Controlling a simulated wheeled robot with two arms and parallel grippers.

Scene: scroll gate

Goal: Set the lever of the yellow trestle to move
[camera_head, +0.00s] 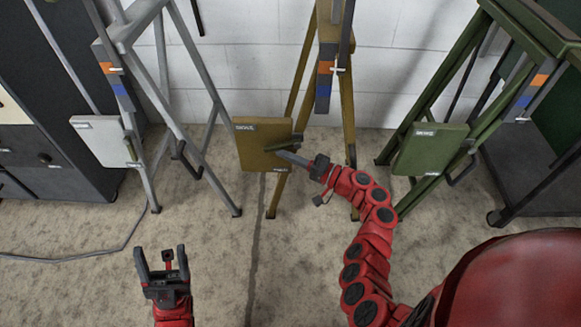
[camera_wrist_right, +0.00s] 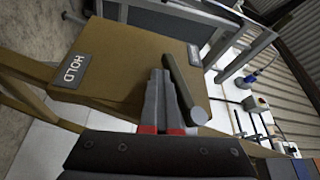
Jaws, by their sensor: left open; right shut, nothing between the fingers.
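The yellow trestle (camera_head: 349,110) stands in the middle of the head view. Its ochre plate (camera_head: 262,150) faces me and carries two small labels, too small to read there. In the right wrist view a HOLD label (camera_wrist_right: 70,70) is legible on the plate; the other label (camera_wrist_right: 195,55) is not. The dark olive lever (camera_head: 287,143) sticks out from the plate and also shows in the right wrist view (camera_wrist_right: 182,88). My right gripper (camera_head: 281,154) is shut and empty, its fingertips close beside the lever; contact is unclear. My left gripper (camera_head: 161,250) is open and empty, low over the floor.
A grey trestle (camera_head: 200,95) stands to the left and a green trestle (camera_head: 440,105) to the right, each with a similar plate. A dark cabinet (camera_head: 60,180) is at far left. A cable (camera_head: 75,258) lies on the floor. The floor in front is otherwise mostly clear.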

